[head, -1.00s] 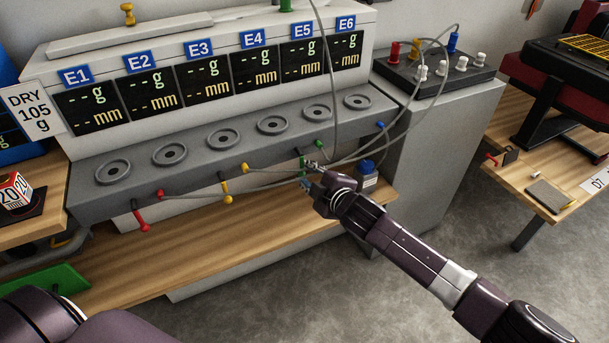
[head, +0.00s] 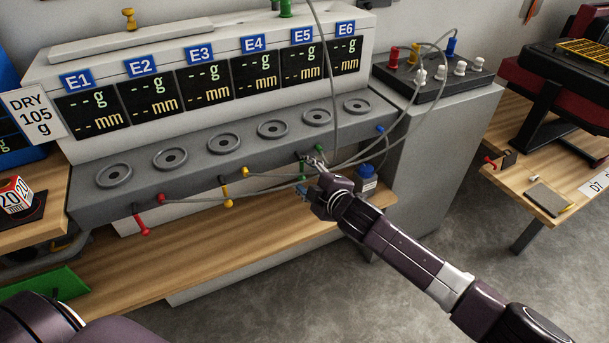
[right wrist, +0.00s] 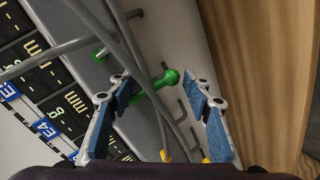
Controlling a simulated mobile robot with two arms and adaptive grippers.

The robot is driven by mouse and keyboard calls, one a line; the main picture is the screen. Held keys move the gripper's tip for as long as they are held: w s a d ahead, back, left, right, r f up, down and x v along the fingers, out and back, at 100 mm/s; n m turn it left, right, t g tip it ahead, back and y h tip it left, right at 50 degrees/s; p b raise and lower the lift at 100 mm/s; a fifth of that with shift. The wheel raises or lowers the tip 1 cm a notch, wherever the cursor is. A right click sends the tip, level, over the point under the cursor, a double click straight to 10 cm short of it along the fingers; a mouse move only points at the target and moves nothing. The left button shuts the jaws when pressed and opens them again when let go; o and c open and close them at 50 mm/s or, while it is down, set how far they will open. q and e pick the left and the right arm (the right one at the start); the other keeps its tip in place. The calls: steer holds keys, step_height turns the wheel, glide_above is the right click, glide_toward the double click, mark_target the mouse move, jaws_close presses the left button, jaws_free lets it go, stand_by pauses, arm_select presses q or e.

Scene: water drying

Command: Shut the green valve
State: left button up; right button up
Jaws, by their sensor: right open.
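The green valve (head: 301,157) is on the front edge of the grey bench unit, below the E5 display, partly hidden by my right gripper (head: 312,165). In the right wrist view, its green handle with a rounded end (right wrist: 168,77) lies between the two blue-padded fingers of my right gripper (right wrist: 165,90). The fingers are open, with a gap showing on the right. I cannot tell whether the left finger touches the handle. A separate green knob (head: 319,147) is just right of the valve. My left gripper is out of view.
Grey hoses run along the front edge and cross the wrist view near the fingers. A yellow valve (head: 226,192) and a red valve (head: 140,222) are farther left. A blue-capped bottle (head: 367,180) stands close to the right of my gripper. The wooden shelf (head: 200,262) below is mostly bare.

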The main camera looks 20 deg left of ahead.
steer(key=shift+d+f, duration=0.1)
steer(key=shift+f, duration=0.1)
steer(key=v, duration=1.2)
steer(key=shift+r, duration=0.15)
